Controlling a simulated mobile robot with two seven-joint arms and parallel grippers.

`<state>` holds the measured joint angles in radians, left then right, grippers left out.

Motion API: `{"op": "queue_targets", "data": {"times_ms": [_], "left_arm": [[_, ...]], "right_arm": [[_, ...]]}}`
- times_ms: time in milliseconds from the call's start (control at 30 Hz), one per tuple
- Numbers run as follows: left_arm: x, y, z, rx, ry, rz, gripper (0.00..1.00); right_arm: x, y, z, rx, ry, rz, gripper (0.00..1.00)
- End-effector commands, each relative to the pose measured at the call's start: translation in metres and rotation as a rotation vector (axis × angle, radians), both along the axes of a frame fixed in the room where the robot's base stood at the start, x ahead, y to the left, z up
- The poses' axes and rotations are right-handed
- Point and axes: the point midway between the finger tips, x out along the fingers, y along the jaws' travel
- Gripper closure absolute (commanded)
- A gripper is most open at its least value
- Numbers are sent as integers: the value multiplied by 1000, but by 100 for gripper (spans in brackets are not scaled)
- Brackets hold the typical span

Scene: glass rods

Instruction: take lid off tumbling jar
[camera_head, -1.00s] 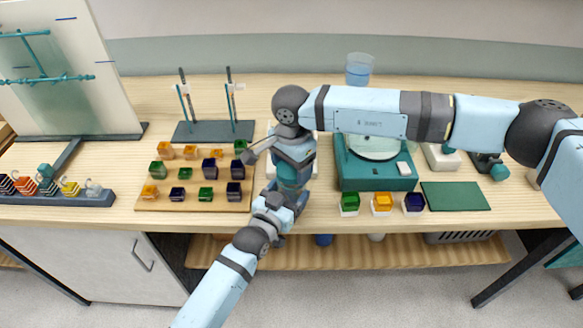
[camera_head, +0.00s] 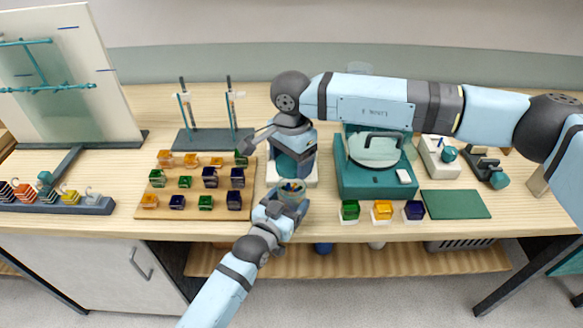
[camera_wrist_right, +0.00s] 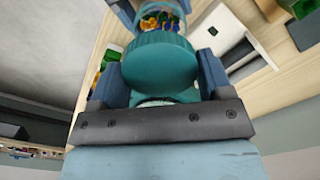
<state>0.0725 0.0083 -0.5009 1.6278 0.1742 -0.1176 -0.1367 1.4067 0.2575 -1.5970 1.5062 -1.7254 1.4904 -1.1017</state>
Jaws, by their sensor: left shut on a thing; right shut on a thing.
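The tumbling jar (camera_head: 291,191) is a small clear vessel with coloured pieces inside, at the front edge of the bench in the head view. My left gripper (camera_head: 286,203) is shut on it from the front. In the right wrist view the jar (camera_wrist_right: 162,18) shows its coloured contents beyond the lid. The round teal lid (camera_wrist_right: 160,62) sits between the fingers of my right gripper (camera_wrist_right: 158,80), which is shut on it. In the head view the lid (camera_head: 293,166) is above and behind the jar, apart from its open top, and partly covered by my right gripper (camera_head: 293,153).
A wooden board (camera_head: 240,212) with several coloured glass cubes lies to the left. A teal machine (camera_head: 374,182) stands close on the right, with three cubes in front of it. A rod stand (camera_head: 213,139) is behind the board.

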Motion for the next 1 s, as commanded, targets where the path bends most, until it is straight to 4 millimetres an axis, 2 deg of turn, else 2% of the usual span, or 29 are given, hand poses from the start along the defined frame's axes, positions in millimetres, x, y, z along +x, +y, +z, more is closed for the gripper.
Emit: {"op": "queue_targets", "data": {"times_ms": [233,267,367,667,767,1000], "left_arm": [[0,0,-1,1,0,0,93],[0,0,-1,1,0,0,22],[0,0,-1,1,0,0,0],[-4,2,-1,0,1,0,0],[-15,8,-1,1,2,0,0],[-59,34,-2,1,3,0,0]], "right_arm": [[0,0,4,0,0,0,56],[0,0,4,1,1,0,56],[0,0,4,1,1,0,56],[0,0,4,0,0,0,56],[0,0,4,1,1,0,56],[0,0,4,0,0,0,56]]}}
